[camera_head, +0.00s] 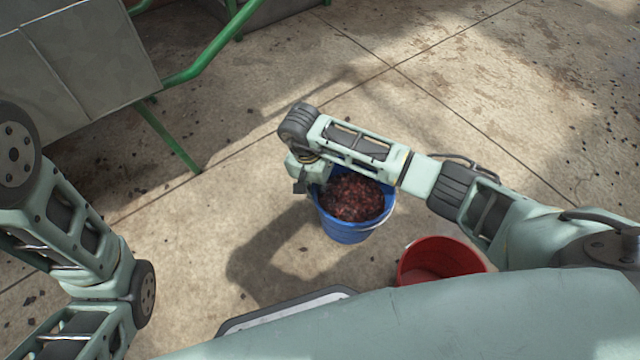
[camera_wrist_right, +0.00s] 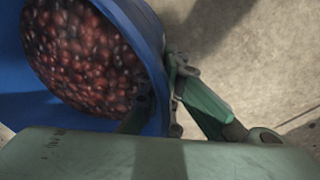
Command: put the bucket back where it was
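A blue bucket (camera_head: 345,230) filled with dark red coffee cherries (camera_head: 355,197) is upright below my right forearm in the head view. My right gripper (camera_head: 308,180) is at the bucket's left rim, partly hidden by my own wrist. In the right wrist view, the bucket's blue wall (camera_wrist_right: 152,50) passes between the fingers of the right gripper (camera_wrist_right: 158,100), one on the cherry side and one outside. The gripper looks shut on the rim. I cannot tell whether the bucket's base touches the floor. My left arm shows at the left, but its gripper is out of view.
A red bucket (camera_head: 430,258) stands close by at the right, partly hidden by my body. A grey metal machine (camera_head: 85,60) with green legs and bars (camera_head: 170,138) stands at the upper left. The concrete floor (camera_head: 450,110) beyond the blue bucket is clear.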

